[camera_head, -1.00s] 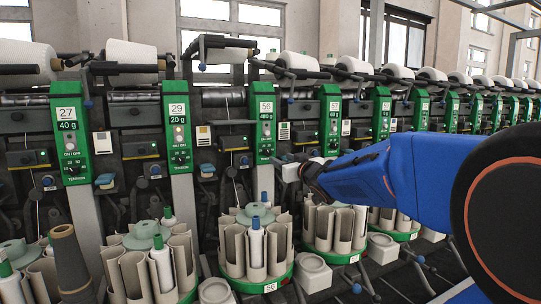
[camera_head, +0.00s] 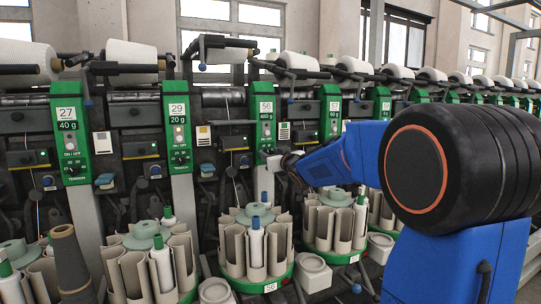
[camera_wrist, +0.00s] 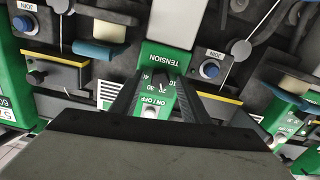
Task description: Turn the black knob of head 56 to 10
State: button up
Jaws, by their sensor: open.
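The green panel of head 56 (camera_head: 264,115) stands mid-picture in the head view, marked 56 and 480 g. Its lower part, with the black knob, is small and partly crowded by my gripper (camera_head: 275,163), which is just to its lower right. In the wrist view the green panel (camera_wrist: 165,55) appears upside down, with TENSION above, scale numbers below it and ON/OFF near a pale button (camera_wrist: 150,112). My gripper (camera_wrist: 159,80) is open, its two dark fingers on either side of the scale.
Neighbouring panels 29 (camera_head: 179,125) and 57 (camera_head: 331,115) stand left and right. Below head 56 is a round carrier (camera_head: 233,281) of beige holders and tubes. Blue JOIN buttons (camera_wrist: 209,69) and yellow-edged boxes flank the panel in the wrist view.

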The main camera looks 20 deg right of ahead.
jog(key=shift+c, duration=0.7)
jog(key=c, duration=0.9)
jog(key=n, duration=0.5)
jog(key=shift+n, duration=0.3)
jog(key=shift+a+n, duration=0.1)
jog(key=shift+n, duration=2.1)
